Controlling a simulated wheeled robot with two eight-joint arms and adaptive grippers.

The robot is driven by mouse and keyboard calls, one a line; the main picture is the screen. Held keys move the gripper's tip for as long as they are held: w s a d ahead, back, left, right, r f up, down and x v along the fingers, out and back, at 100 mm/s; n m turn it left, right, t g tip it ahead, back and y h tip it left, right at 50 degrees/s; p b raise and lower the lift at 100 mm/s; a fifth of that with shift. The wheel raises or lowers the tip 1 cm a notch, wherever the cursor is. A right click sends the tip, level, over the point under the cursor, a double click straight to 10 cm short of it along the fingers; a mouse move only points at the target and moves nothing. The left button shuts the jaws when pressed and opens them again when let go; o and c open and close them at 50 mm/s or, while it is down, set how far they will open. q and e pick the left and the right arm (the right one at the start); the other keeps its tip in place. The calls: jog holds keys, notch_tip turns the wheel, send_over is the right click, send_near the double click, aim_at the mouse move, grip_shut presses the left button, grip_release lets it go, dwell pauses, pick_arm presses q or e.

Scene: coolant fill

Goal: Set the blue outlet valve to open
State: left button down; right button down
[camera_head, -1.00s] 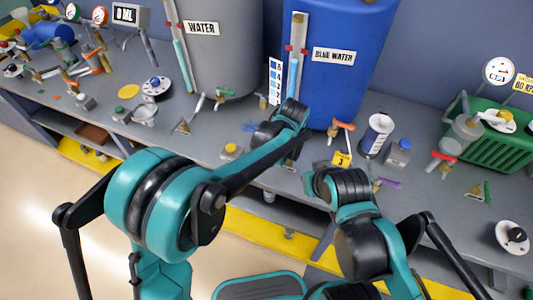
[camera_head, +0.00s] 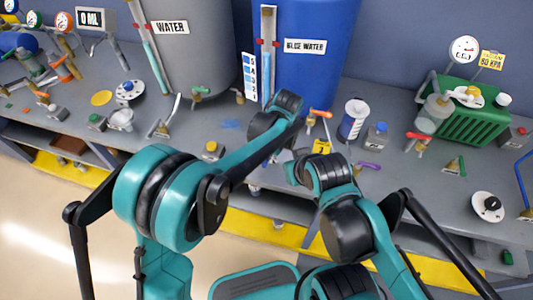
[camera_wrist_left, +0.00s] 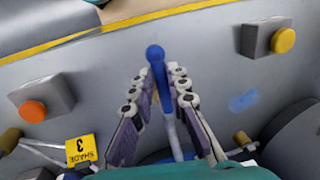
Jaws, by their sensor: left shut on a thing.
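The blue valve lever (camera_wrist_left: 156,62) shows in the left wrist view, with its rounded tip sticking out between my fingers. My left gripper (camera_wrist_left: 160,88) is shut on this lever, one finger on each side. The lower valve body is hidden by the gripper. In the head view my left wrist is in front of the blue water tank (camera_head: 310,75), and its fingers are mostly hidden behind the arm. My right arm's wrist is close by on the right; its gripper fingers are not visible.
The grey bench is crowded.

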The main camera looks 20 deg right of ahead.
dwell(0.4)
pick_arm(q)
jog(key=c, duration=1.5)
grip_release()
jog(key=shift+o, duration=0.2)
notch_tip(320, 180, up, 12)
jog(key=s+d, duration=0.1)
jog(key=d, duration=0.1)
jog(key=shift+s, duration=0.15)
jog(key=shift+f, duration=0.1)
